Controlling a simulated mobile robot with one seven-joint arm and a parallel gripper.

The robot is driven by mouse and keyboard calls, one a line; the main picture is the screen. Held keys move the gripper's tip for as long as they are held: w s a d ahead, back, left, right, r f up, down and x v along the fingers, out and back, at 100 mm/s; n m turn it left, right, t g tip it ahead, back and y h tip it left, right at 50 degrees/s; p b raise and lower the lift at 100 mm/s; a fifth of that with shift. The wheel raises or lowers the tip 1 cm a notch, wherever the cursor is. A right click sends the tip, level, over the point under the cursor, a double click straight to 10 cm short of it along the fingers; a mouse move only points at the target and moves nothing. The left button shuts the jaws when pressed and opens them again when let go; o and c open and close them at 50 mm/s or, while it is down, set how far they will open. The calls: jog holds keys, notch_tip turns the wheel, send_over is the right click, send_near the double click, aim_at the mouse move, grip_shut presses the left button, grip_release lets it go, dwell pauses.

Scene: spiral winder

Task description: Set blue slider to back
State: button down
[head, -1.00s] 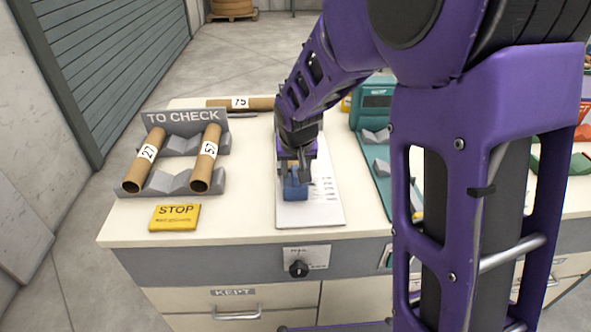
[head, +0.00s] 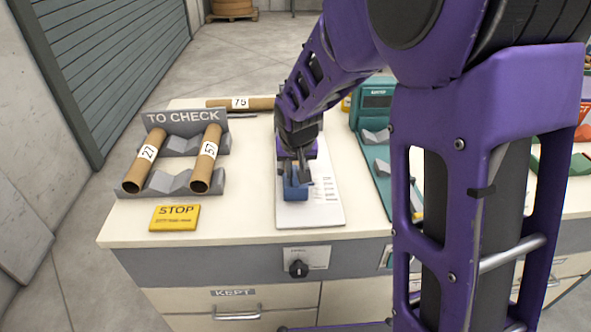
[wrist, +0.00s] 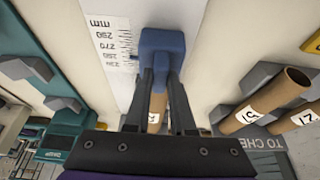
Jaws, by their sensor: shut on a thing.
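The blue slider (head: 297,190) sits on a white board (head: 325,213) with a printed scale, near the board's front half. My gripper (head: 297,178) reaches down from above and is shut on the blue slider. In the wrist view the slider (wrist: 162,50) lies between the two dark fingertips (wrist: 160,82), beside a millimetre scale (wrist: 112,45). The far part of the board is hidden by my arm in the head view.
A grey "TO CHECK" rack (head: 185,146) with two numbered tubes stands left of the board. Tube 75 (head: 240,103) lies behind. A green device (head: 374,110) stands to the right.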

dwell(0.6)
jog(key=shift+s+b, duration=1.15)
jog(key=shift+s, duration=1.5)
jog(key=c, duration=0.8)
grip_release()
jog(key=shift+s, duration=0.1)
jog(key=shift+o, duration=0.2)
